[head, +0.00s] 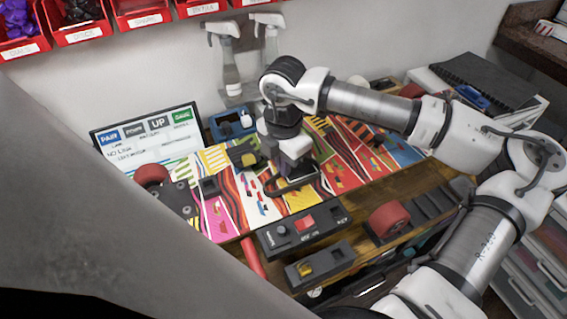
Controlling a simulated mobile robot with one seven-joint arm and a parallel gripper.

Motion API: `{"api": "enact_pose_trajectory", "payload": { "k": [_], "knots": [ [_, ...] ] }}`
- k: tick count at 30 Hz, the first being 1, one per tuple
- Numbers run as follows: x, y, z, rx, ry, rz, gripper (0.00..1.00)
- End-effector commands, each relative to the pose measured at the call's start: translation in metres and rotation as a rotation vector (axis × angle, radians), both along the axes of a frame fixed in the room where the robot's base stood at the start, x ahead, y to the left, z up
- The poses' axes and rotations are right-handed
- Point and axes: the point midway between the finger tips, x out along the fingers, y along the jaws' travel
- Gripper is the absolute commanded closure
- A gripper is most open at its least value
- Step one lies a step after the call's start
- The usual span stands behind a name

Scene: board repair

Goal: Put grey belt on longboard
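The longboard (222,217) lies across the workbench, its surface covered in bright multicoloured stripes. A red wheel (153,174) shows near its left end. My gripper (294,178) points down over the middle of the board. A dark loop (283,191), which looks like the grey belt, shows right at and below the gripper's end. The fingertips are small and partly hidden, so I cannot tell whether they are closed on the loop or whether the loop touches the board.
A black unit with a red switch (305,221) and a smaller one with a yellow part (308,265) lie in front. A red wheel (388,220) sits to their right. Behind stand a white sign panel (150,142) and spray bottles (229,70). Red bins (140,12) hang above.

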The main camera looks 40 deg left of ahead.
Motion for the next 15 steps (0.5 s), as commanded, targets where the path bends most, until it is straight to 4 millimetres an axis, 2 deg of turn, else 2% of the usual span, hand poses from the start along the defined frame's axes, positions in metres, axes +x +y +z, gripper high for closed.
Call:
{"api": "enact_pose_trajectory", "payload": {
  "k": [15],
  "knots": [
    [0.0003, 0.0, -0.0035, 0.0, -0.002, 0.0, 1.0]
  ]
}}
